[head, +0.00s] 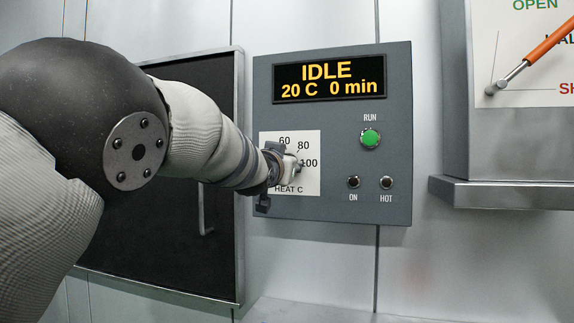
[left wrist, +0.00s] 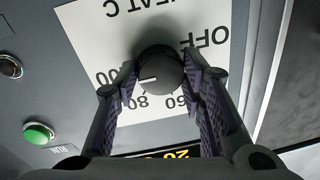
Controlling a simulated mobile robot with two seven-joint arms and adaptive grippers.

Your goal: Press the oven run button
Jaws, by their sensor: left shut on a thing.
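The round green RUN button (head: 370,138) is on the right of the grey oven panel (head: 335,215). It also shows at the left in the left wrist view (left wrist: 38,133). My left gripper (head: 288,166) is at the panel's lower left, to the left of and below the button and apart from it. It is shut on the black heat knob (left wrist: 162,73), with one finger on each side. The knob's white mark points roughly between 80 and 100. The display (head: 328,80) reads IDLE, 20 C, 0 min. My right gripper is not in view.
The dark ON lamp (head: 353,182) and HOT lamp (head: 386,182) are below the button. A dark oven door (head: 165,240) is on the left. An orange-handled lever (head: 548,45) and a ledge (head: 500,190) are on the right. Space before the button looks clear.

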